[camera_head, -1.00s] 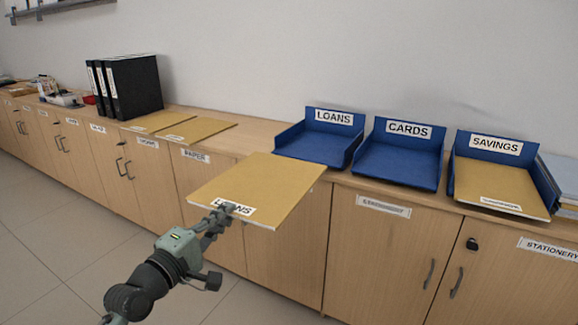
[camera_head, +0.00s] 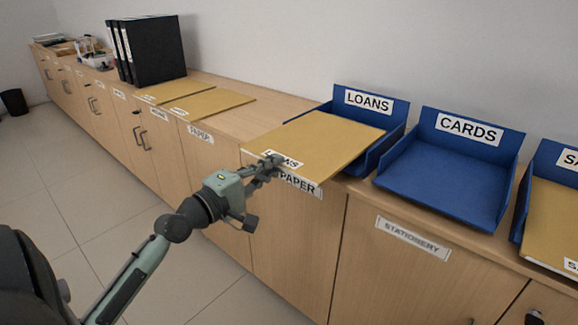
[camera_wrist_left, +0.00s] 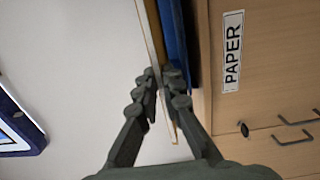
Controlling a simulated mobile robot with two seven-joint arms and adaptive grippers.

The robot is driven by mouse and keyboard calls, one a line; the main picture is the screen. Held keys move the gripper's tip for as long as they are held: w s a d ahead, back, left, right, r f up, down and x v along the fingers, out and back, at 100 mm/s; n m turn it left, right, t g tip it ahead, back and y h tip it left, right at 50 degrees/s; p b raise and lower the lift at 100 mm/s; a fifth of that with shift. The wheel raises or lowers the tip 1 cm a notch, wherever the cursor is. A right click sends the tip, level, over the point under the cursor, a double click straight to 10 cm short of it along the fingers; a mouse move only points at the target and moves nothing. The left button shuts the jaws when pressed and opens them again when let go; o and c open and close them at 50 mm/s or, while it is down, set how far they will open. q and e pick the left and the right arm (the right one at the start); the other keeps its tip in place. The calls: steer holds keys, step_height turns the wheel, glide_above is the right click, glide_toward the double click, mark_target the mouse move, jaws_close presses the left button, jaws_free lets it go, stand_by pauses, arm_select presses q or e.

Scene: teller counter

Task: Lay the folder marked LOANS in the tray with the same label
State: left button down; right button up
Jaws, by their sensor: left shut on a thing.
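The tan LOANS folder (camera_head: 325,144) is held flat at its labelled front edge by my left gripper (camera_head: 272,165), which is shut on it. In the left wrist view the gripper (camera_wrist_left: 160,85) pinches the folder (camera_wrist_left: 153,35), seen edge-on. The LOANS label stands upright on the tray's back wall. I cannot tell whether the folder touches the tray. My right gripper is not in view.
The blue CARDS tray (camera_head: 440,188) stands empty to the right. The SAVINGS tray (camera_head: 520,205) at the right edge holds a tan folder (camera_head: 552,225). Two tan folders (camera_head: 212,104) lie on the counter to the left, near black binders (camera_head: 158,50).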

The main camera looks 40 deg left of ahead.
arm_select(q)
steer(key=shift+w+f, duration=0.45)
steer(key=shift+f, duration=0.1)
steer(key=w, duration=0.3)
steer(key=w+f+b, duration=0.1)
steer(key=w, duration=0.2)
steer(key=w+f, duration=0.1)
steer(key=w, duration=0.2)
steer(key=shift+w+d+f, duration=0.1)
steer(key=shift+d, duration=0.25)
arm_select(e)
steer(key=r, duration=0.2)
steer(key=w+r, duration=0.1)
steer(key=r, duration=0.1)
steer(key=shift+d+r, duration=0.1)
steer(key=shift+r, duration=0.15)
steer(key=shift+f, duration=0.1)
arm_select(q)
steer(key=c, duration=1.6)
jaws_free()
steer(key=shift+f, duration=0.1)
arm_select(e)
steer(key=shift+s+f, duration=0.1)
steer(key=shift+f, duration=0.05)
